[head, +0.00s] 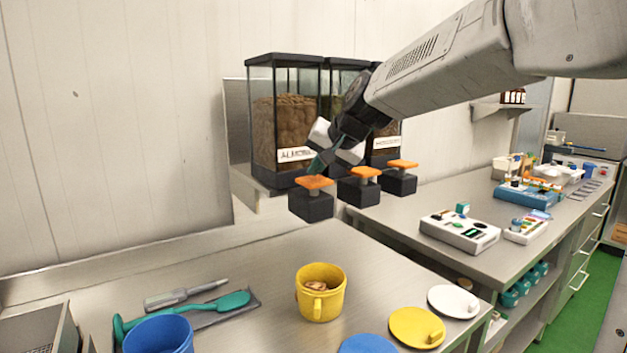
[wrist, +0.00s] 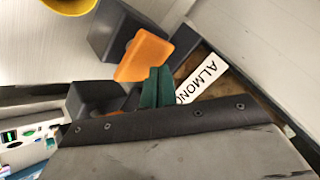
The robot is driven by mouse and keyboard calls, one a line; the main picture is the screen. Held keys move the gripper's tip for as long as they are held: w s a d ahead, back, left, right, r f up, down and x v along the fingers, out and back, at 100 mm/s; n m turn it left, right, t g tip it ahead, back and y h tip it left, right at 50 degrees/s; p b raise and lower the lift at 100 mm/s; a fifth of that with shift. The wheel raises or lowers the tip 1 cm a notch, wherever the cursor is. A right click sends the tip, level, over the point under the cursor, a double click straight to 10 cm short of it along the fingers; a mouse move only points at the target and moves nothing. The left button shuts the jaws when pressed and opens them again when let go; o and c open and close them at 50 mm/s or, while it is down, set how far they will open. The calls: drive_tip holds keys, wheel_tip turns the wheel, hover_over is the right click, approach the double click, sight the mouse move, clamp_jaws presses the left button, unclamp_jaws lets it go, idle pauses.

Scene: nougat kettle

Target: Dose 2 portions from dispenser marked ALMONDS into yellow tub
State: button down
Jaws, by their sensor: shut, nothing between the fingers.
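The ALMONDS dispenser (head: 285,135) is the leftmost of the clear bins, filled with brown pieces; its label (wrist: 203,78) also shows in the wrist view. Its orange lever (head: 313,182) sits on a dark block below the bin and shows in the wrist view (wrist: 145,54). My gripper (head: 317,166) is shut and empty, its green fingertips right at the lever; I cannot tell whether they touch it. The yellow tub (head: 320,300) stands upright on the counter below and in front of the lever, with a few brown pieces inside. Its edge shows in the wrist view (wrist: 70,5).
Two more dispensers with orange levers (head: 365,173) (head: 402,164) stand to the right. A blue tub (head: 158,335), a green scoop (head: 225,303) and round lids (head: 417,326) lie around the yellow tub. A white scale (head: 460,232) stands on the right counter.

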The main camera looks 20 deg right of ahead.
sight(317, 186)
drive_tip(key=shift+f, duration=1)
idle(0.8)
drive_tip(key=shift+r, duration=1.45)
drive_tip(key=shift+r, duration=2.5)
drive_tip(key=s+f, duration=0.1)
drive_tip(key=f, duration=0.1)
drive_tip(key=s+f+g, duration=0.1)
drive_tip(key=s+f, duration=0.1)
drive_tip(key=s+f+n+g, duration=0.1)
drive_tip(key=f, duration=0.1)
drive_tip(key=shift+s+d, duration=0.1)
drive_tip(key=shift+s, duration=0.3)
drive_tip(key=s+d+f+n+g+h, duration=0.1)
drive_tip(key=s+f, duration=0.3)
drive_tip(key=s, duration=0.7)
drive_tip(key=s+d+f+n+g+h, duration=0.1)
drive_tip(key=s+f, duration=0.4)
drive_tip(key=s, duration=0.6)
drive_tip(key=s+d+f+n+g+h, duration=0.1)
drive_tip(key=s+f+g, duration=0.2)
drive_tip(key=s, duration=0.8)
wheel_tip(317, 186, down, 2)
drive_tip(key=shift+s+f+n, duration=0.25)
drive_tip(key=shift+s+n, duration=0.15)
